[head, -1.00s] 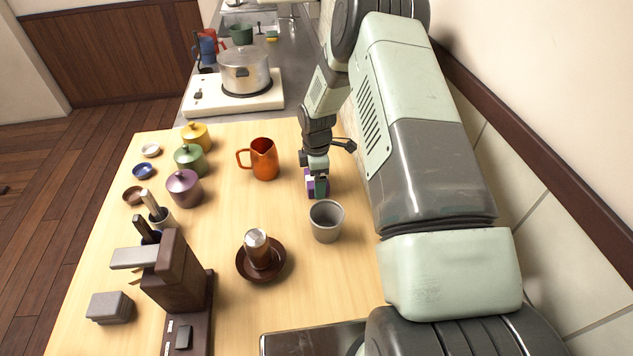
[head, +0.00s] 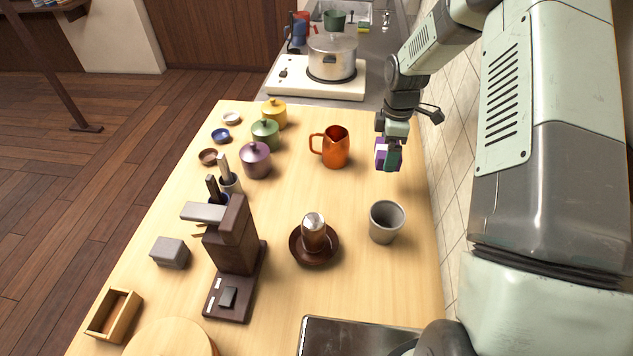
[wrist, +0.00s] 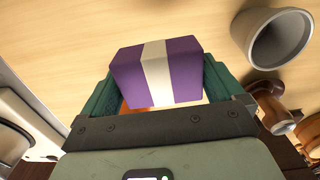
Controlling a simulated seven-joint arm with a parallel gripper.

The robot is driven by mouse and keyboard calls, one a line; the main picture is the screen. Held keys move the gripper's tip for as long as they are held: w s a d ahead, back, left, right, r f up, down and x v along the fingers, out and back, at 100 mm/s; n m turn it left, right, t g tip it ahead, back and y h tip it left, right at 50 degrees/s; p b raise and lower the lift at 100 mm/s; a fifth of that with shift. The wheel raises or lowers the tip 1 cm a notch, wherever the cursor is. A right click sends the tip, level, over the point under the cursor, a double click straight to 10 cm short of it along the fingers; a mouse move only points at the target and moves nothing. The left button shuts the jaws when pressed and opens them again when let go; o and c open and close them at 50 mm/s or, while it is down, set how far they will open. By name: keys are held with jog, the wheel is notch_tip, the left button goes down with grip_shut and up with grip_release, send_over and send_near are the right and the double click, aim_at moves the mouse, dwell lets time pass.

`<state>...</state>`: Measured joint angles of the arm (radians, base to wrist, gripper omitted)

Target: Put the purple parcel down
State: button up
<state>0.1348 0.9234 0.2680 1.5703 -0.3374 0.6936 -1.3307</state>
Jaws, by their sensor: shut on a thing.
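The purple parcel (head: 381,155) has a white band and is held at the end of my arm, at the right side of the wooden table. In the wrist view the parcel (wrist: 185,70) sits between the two green fingers of my gripper (wrist: 165,85). My gripper (head: 390,158) is shut on it in the head view. The wooden tabletop shows beyond the parcel in the wrist view. I cannot tell exactly how high the parcel is above the table.
A grey cup (head: 386,222) stands in front of the parcel. An orange pitcher (head: 335,148) stands to its left. A brown saucer (head: 297,257) bears a brown cup with a metallic top (head: 314,232). A pot (head: 332,58) stands behind. Bare table lies between pitcher and saucer.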

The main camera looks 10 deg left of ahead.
jog(key=s+a+n, duration=0.2)
jog(key=a+n, duration=0.6)
jog(key=a, duration=0.4)
jog(key=n, duration=0.9)
send_over(285, 198)
notch_tip(285, 198, down, 6)
jog(key=shift+w+r, duration=0.1)
jog(key=shift+r, duration=0.05)
jog(key=shift+f, duration=2.05)
jog(key=shift+f, duration=0.2)
